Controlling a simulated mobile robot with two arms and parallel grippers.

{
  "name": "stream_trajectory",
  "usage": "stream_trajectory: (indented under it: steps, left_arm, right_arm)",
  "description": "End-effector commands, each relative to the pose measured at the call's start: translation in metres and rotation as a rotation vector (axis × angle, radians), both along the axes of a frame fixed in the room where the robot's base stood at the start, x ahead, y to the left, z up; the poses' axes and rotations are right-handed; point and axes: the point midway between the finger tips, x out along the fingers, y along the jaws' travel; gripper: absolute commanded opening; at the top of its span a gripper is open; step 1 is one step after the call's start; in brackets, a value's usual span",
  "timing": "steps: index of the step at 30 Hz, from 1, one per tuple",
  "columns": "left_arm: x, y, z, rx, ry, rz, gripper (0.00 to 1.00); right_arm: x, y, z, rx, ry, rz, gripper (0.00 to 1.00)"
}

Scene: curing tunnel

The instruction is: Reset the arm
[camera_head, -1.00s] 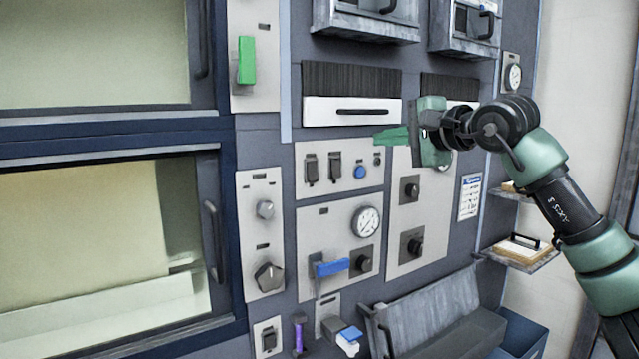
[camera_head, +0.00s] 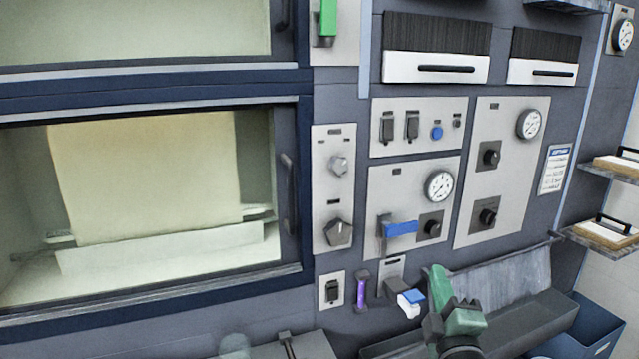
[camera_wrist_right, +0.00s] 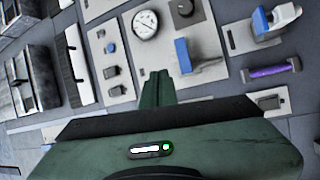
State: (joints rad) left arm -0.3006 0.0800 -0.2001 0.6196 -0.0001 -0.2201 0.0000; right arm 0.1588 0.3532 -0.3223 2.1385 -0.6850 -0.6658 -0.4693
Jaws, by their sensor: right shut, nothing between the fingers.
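My right gripper (camera_head: 437,287) is at the lower middle of the head view, in front of the grey sloped trough. Its green fingers are shut and hold nothing, pointing up and away from me. In the right wrist view its closed fingers (camera_wrist_right: 156,90) point at the control panels, just beside the blue lever (camera_wrist_right: 184,57). They appear apart from the panel. The same blue lever shows in the head view above and left of the gripper. My left gripper is not clearly in view.
A lit chamber with a window (camera_head: 150,180) fills the left. Panels carry knobs, switches and gauges (camera_head: 439,187). A purple handle (camera_head: 362,292) and a blue-and-white lever (camera_head: 410,301) stick out low. The trough (camera_head: 500,285), a blue bin (camera_head: 590,335) and shelves with boards (camera_head: 603,232) lie right.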

Motion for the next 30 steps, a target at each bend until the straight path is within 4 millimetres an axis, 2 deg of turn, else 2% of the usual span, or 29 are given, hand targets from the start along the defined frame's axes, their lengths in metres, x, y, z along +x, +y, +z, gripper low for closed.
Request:
stream_trajectory:
  steps: [1, 3, 5, 6, 9, 12, 15, 18, 26, 30]
  left_arm:
    - [0.000, 0.000, 0.000, 0.000, 0.000, 0.000, 0.36]
    - [0.000, 0.000, 0.000, 0.000, -0.001, 0.000, 0.36]
    - [0.000, 0.000, 0.000, 0.000, -0.001, 0.000, 0.36]
    - [0.000, 0.000, 0.000, 0.000, -0.001, 0.000, 0.36]
    - [0.001, 0.000, 0.000, 0.000, -0.001, 0.000, 0.36]
    - [0.001, 0.000, 0.000, 0.000, -0.001, 0.000, 0.36]
    - [0.001, 0.000, 0.000, 0.000, -0.001, 0.001, 0.36]
    - [0.001, 0.000, 0.000, 0.000, -0.001, 0.001, 0.36]
    - [0.001, 0.000, 0.000, 0.000, -0.001, 0.000, 0.36]
    - [0.002, 0.000, 0.000, 0.000, -0.002, 0.000, 0.36]
  right_arm:
    - [-0.014, -0.009, -0.039, 0.131, 0.111, -0.025, 0.00]
    - [-0.035, -0.018, -0.088, 0.296, 0.255, -0.070, 0.00]
    - [-0.058, -0.023, -0.128, 0.431, 0.376, -0.113, 0.00]
    - [-0.075, -0.025, -0.153, 0.516, 0.455, -0.144, 0.00]
    - [-0.124, -0.024, -0.209, 0.703, 0.644, -0.231, 0.00]
    - [-0.171, -0.019, -0.248, 0.847, 0.799, -0.313, 0.00]
    - [-0.210, -0.013, -0.273, 0.947, 0.919, -0.383, 0.00]
    - [-0.245, -0.007, -0.291, 1.027, 1.019, -0.445, 0.00]
    - [-0.330, 0.011, -0.316, 1.183, 1.243, -0.600, 0.00]
    - [-0.319, 0.012, -0.354, 1.177, 1.256, -0.609, 0.00]
